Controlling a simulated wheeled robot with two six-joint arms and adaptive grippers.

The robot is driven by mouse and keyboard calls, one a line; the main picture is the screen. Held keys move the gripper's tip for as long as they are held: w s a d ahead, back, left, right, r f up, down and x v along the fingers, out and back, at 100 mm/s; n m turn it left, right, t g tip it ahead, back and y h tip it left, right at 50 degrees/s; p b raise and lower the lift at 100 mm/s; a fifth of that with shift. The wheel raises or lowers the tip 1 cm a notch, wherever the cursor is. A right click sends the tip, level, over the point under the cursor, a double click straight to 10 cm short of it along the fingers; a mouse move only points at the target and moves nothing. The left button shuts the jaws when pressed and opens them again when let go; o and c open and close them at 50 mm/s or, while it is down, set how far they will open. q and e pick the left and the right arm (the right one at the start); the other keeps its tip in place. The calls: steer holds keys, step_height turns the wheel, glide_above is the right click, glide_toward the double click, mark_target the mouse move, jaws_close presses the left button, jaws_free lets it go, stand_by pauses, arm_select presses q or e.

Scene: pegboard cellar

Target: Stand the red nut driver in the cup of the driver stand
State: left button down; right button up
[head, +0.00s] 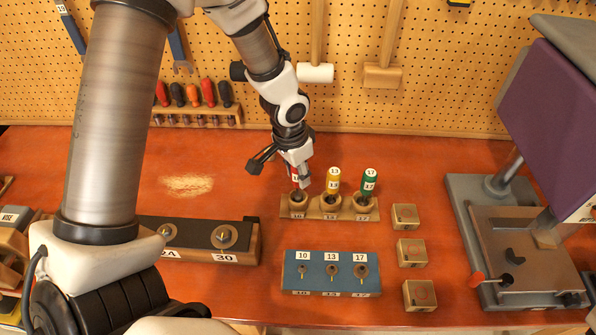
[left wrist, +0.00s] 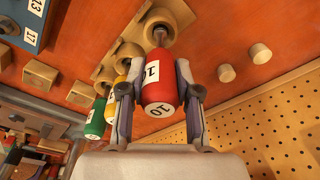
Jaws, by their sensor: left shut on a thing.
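The red nut driver (head: 294,173), labelled 10, is upright in my left gripper (head: 300,179). In the left wrist view, the two fingers of the left gripper (left wrist: 157,98) are closed on either side of the red handle (left wrist: 158,80). The wooden driver stand (head: 326,215) has three cups in a row. The red driver is over the left cup (head: 297,200), its shaft pointing at the opening; whether the tip is inside I cannot tell. A yellow driver (head: 333,180) stands in the middle cup, a green driver (head: 369,183) in the right one. My right gripper is not in view.
A blue block (head: 318,259) labelled 10, 13, 17 lies in front of the stand. Several small wooden blocks (head: 411,252) line its right. A dark-topped block (head: 190,235) is left, a machine with a grey base (head: 465,205) right. A screwdriver rack (head: 200,115) is behind.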

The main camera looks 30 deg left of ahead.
arm_select(q)
steer(key=shift+f+b, duration=0.6)
steer(key=shift+f, duration=0.25)
steer(key=c, duration=0.7)
jaws_free()
steer(key=shift+c, duration=0.2)
step_height(320, 180, up, 10)
steer(key=p, duration=0.9)
steer(key=shift+r, duration=0.15)
